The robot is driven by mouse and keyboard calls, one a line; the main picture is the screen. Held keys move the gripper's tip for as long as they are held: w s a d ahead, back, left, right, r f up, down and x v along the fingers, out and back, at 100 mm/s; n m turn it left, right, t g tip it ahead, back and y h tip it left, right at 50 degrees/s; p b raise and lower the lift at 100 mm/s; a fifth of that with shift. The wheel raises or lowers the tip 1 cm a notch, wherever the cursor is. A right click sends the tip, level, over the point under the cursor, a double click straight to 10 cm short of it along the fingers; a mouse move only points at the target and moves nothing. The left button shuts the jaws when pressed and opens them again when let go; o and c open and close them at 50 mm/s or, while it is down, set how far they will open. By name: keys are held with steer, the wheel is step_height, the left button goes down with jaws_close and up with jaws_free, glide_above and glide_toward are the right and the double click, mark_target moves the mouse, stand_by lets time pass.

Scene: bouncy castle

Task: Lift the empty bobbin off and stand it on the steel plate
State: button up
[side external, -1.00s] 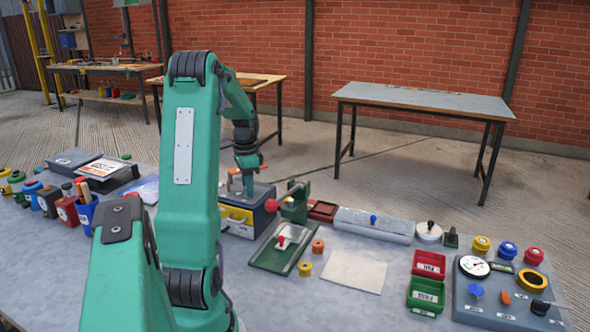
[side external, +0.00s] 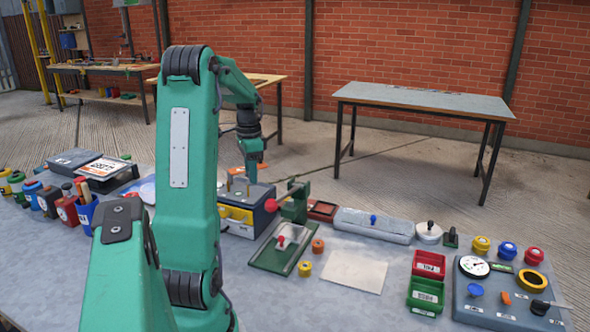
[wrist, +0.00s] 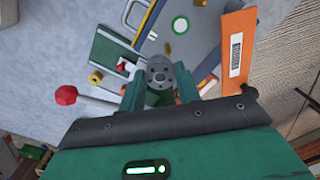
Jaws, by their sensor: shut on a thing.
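My gripper (side external: 251,172) is above the grey winder box (side external: 264,192), which has a yellow front panel and a red knob (side external: 271,205). In the wrist view my gripper (wrist: 160,88) is shut on a dark grey round bobbin (wrist: 159,70) with holes in its end, held between the green fingers. In the side view the bobbin is too small to make out clearly. A pale flat plate (side external: 355,271), which looks like the steel plate, lies bare on the bench to the right. Upright pins show on top of the box.
A green fixture (side external: 283,248) with a red knob stands between the box and the plate, beside small orange (side external: 318,246) and yellow (side external: 304,268) pieces. A green post (side external: 294,203) rises right of the box. Red and green bins (side external: 427,290) stand right of the plate.

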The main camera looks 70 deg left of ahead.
steer(key=w+d+r, duration=0.5)
steer(key=d+r, duration=0.1)
steer(key=d, duration=0.2)
steer(key=shift+w+d, duration=0.15)
steer(key=shift+d, duration=0.05)
steer(key=shift+r, duration=0.6)
stand_by(0.3)
steer(key=shift+r, duration=0.35)
steer(key=shift+r, duration=0.35)
steer(key=shift+r, duration=0.35)
steer(key=shift+r, duration=0.35)
steer(key=shift+r, duration=0.35)
steer(key=shift+r, duration=0.1)
